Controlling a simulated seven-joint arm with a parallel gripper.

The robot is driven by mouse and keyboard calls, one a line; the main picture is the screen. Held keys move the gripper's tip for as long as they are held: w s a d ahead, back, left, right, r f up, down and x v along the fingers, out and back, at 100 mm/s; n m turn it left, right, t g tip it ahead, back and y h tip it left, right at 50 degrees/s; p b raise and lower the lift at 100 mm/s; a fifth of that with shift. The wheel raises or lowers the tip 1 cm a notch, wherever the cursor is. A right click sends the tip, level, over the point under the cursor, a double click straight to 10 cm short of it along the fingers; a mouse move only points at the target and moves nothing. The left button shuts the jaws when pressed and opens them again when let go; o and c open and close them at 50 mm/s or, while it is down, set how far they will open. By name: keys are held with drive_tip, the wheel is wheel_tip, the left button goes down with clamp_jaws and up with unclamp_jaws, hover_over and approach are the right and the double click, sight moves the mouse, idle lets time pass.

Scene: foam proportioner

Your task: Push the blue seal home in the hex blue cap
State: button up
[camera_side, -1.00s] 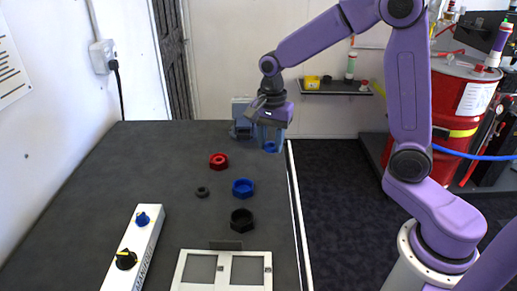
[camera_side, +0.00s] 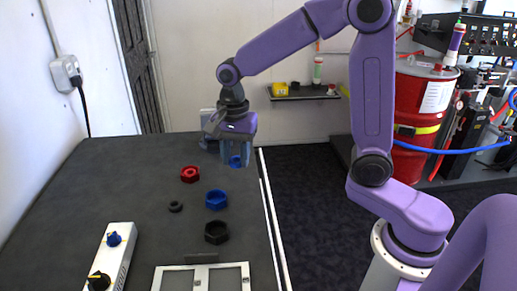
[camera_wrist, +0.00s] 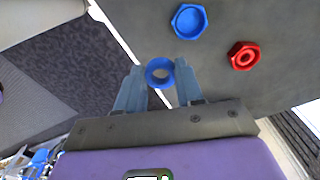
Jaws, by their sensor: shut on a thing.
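My gripper (camera_side: 235,161) is shut on the blue seal (camera_wrist: 160,62), a small round ring held between the fingertips (camera_wrist: 159,82). In the side view the seal shows as a blue spot between the fingers, above the far right part of the table. The hex blue cap (camera_wrist: 189,22) lies on the table, apart from the seal, ahead of the fingers in the wrist view. In the side view the cap (camera_side: 216,201) is nearer the camera than my gripper and a little left of it. Its opening faces up.
A red hex cap (camera_side: 190,175) lies beyond the blue cap, and a black hex cap (camera_side: 216,232) nearer the camera. A small black ring (camera_side: 175,206) lies to the left. A white frame (camera_side: 203,269) and knob box (camera_side: 112,255) stand in front. The table's right edge is close to my gripper.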

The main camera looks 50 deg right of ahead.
drive_tip(key=shift+w+a+f, duration=0.6)
drive_tip(key=shift+a+f, duration=0.15)
drive_tip(key=shift+f, duration=0.7)
drive_tip(key=shift+w+a+f, duration=0.65)
drive_tip(key=shift+a+f, duration=0.15)
drive_tip(key=shift+f, duration=0.7)
drive_tip(key=shift+w+a+f, duration=0.6)
drive_tip(key=shift+a+f, duration=0.15)
drive_tip(key=shift+f, duration=0.7)
drive_tip(key=o, duration=1.4)
drive_tip(key=shift+r, duration=0.1)
drive_tip(key=shift+r, duration=2.9)
